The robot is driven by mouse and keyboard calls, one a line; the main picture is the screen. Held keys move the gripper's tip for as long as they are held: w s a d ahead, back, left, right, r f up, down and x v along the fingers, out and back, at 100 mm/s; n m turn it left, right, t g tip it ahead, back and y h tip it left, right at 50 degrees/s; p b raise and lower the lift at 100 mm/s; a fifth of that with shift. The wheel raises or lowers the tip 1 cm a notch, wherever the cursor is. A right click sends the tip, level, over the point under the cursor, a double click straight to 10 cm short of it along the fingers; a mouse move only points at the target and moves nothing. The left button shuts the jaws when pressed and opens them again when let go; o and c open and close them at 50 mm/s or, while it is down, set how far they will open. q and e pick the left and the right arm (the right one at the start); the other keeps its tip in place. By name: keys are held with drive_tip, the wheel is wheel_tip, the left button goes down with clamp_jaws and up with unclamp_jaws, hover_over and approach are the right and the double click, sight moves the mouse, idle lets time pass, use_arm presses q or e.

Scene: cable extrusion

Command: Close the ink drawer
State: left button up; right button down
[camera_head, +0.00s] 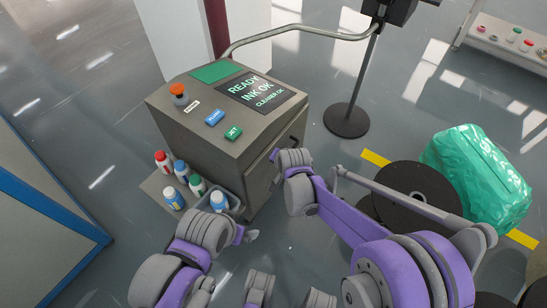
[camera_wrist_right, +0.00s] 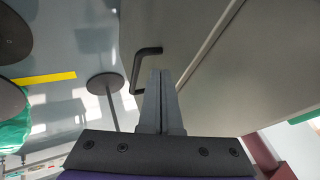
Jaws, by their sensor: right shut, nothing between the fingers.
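I cannot tell how far the drawer is out. My right gripper (camera_wrist_right: 161,75) is shut and empty, its fingertips just beside the handle; contact is unclear. My left gripper (camera_head: 246,235) is low, right of the bottles; its finger opening is unclear.
A black post stand (camera_head: 347,120), a dark disc (camera_head: 415,185) and a green wrapped bundle (camera_head: 475,175) are to the right.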

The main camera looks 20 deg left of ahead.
use_arm(q)
drive_tip(key=r+p, duration=0.1)
drive_tip(key=r, duration=0.1)
drive_tip(key=r+p, duration=0.1)
drive_tip(key=shift+s+d+r+p, duration=0.1)
drive_tip(key=shift+s+d+p, duration=0.2)
drive_tip(key=shift+s, duration=0.05)
use_arm(e)
drive_tip(key=d+v, duration=0.1)
drive_tip(key=v, duration=0.9)
drive_tip(key=shift+s+d, duration=0.2)
